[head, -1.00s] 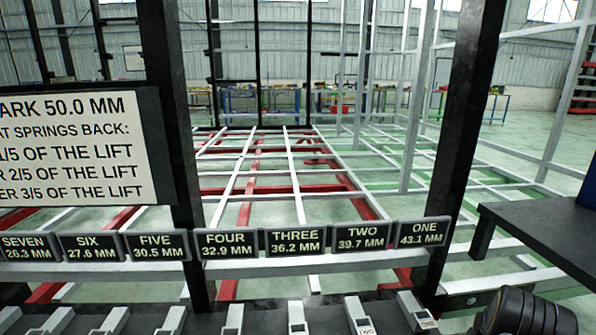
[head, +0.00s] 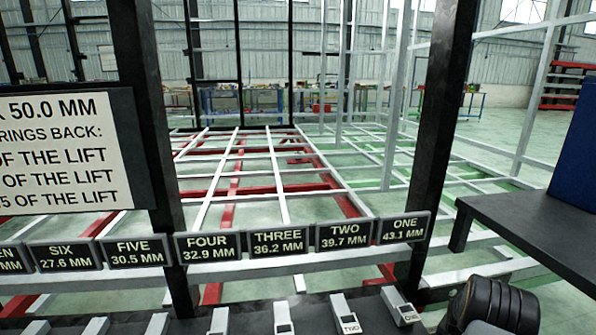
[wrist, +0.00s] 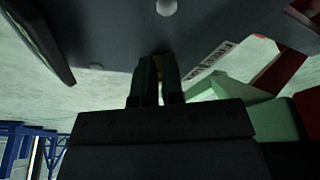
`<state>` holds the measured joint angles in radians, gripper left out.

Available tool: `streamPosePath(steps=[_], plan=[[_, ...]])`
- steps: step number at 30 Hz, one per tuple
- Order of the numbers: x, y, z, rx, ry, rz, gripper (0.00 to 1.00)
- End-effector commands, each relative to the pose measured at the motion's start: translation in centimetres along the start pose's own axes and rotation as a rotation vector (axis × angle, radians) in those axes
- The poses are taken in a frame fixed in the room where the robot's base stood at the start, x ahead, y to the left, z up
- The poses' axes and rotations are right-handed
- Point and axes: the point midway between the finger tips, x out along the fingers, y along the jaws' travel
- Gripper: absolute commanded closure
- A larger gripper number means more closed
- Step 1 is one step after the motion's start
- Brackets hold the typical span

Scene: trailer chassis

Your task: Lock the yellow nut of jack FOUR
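The sign for jack FOUR (head: 208,246) reads 32.9 MM and hangs on the front rail. A pale grey upright piece (head: 219,320) stands below it at the bottom edge of the head view. I cannot make out the yellow nut of jack FOUR in the head view. My gripper (wrist: 157,65) shows only in the wrist view, its two dark fingers close together with a narrow gap. A small yellowish sliver shows near the fingertips; I cannot tell what it is or whether it is held. The fingertips are near a dark grey surface (wrist: 110,25).
Other jack signs line the rail, including THREE (head: 279,242) and FIVE (head: 137,252). Black posts (head: 440,130) rise at the rail. A dark table (head: 530,225) with a blue item (head: 580,150) stands at right. A white instruction board (head: 60,150) is at left.

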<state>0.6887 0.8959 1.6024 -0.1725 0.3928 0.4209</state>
Motion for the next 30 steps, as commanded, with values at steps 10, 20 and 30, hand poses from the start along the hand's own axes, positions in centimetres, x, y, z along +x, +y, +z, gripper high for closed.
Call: streamPosePath(steps=[10, 20, 30], plan=[[0.92, -0.75, 0.92, -0.005, -0.026, 0.005, 1.0], [0.96, -0.52, 0.79, 0.001, -0.025, 0.007, 1.0], [0.83, -0.5, 1.17, 0.004, -0.027, 0.009, 1.0]])
